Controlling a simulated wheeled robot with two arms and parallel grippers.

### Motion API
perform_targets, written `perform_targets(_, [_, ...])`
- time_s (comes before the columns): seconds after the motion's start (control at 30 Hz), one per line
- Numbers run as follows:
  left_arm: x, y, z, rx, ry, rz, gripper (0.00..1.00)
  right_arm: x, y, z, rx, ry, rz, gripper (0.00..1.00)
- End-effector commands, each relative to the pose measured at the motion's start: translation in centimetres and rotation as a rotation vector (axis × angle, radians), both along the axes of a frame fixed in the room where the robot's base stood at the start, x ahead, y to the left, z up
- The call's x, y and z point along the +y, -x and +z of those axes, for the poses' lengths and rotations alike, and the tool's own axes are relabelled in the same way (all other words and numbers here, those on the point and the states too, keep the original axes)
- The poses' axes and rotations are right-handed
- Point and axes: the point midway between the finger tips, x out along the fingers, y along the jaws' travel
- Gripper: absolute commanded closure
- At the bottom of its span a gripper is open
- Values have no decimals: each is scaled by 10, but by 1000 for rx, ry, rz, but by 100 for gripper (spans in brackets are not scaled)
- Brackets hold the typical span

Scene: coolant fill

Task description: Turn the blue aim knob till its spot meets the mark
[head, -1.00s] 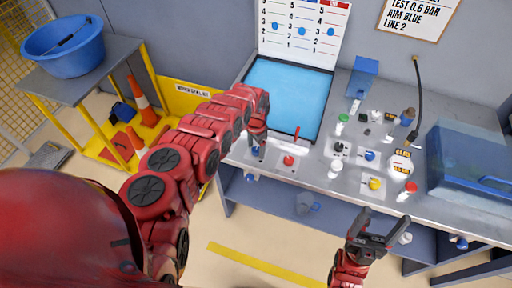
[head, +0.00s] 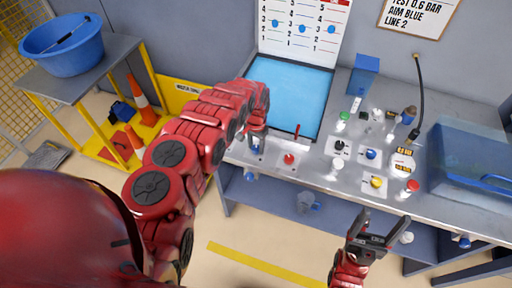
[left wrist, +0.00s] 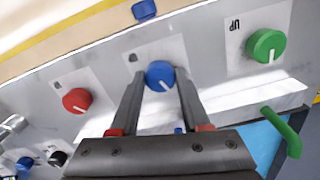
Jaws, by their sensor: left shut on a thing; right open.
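A blue knob (left wrist: 160,75) with a white pointer line sits on a pale plate on the bench's front strip. My left gripper (left wrist: 163,82) is shut on it, one finger on each side; the pointer slants to the lower right in the left wrist view. In the head view this knob (head: 254,149) is partly hidden under my left gripper (head: 256,140). A wall chart (head: 303,40) has three numbered columns, each with a blue spot, such as the middle one (head: 301,28). My right gripper (head: 386,218) is open and empty in front of the bench.
A red knob (head: 289,159) is beside the gripped knob, with a green knob (left wrist: 266,45) on its other side. A blue panel (head: 290,95) lies behind. Bottles and more knobs, including another blue one (head: 371,154), crowd the right. A clear blue case (head: 470,160) stands far right.

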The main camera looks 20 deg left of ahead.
Motion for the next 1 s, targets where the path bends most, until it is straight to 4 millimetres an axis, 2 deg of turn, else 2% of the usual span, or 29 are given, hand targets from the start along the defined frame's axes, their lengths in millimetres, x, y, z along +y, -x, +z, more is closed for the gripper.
perform_targets(0.33, [-1, 1, -1, 1, 1, 35, 100, 0, 0, -2, 0, 0, 0, 24])
perform_targets(0.37, [-1, 1, -1, 1, 1, 35, 50, 0, 0, -2, 0, 0, 0, 24])
perform_targets(0.5, [0, 1, -1, 0, 0, 34, 25, 0, 0, -2, 0, 0, 0, 24])
perform_targets(0.83, [0, 0, 0, -1, 0, 33, 24, 0, 0, -3, 0, 0, 0, 24])
perform_targets(1.0, [0, -1, 9, -1, -1, 32, 24, 0, 0, -7, 0, 0, 0, 24])
